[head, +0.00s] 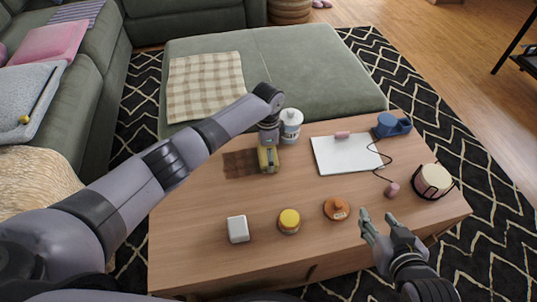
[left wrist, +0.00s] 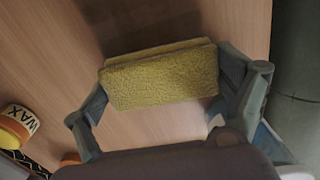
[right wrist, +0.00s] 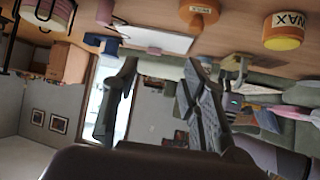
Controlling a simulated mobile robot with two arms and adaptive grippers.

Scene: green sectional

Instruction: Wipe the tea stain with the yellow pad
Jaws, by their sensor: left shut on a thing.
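The tea stain (head: 240,163) is a brown patch on the wooden table, near its back edge. It also shows as a dark area at the top of the left wrist view (left wrist: 150,28). My left gripper (head: 268,148) is shut on the yellow pad (left wrist: 165,78), holding it by its two ends. The pad is at the stain's right side in the head view. I cannot tell whether it touches the table. My right gripper (head: 378,217) is open and empty above the table's front right part.
A white jar (head: 290,125) stands close behind my left gripper. A white block (head: 238,229), a yellow-lidded wax tin (head: 289,220) and an orange-brown lidded pot (head: 336,208) line the front. A white board (head: 345,155), blue object (head: 392,125) and caged candle (head: 433,180) are right.

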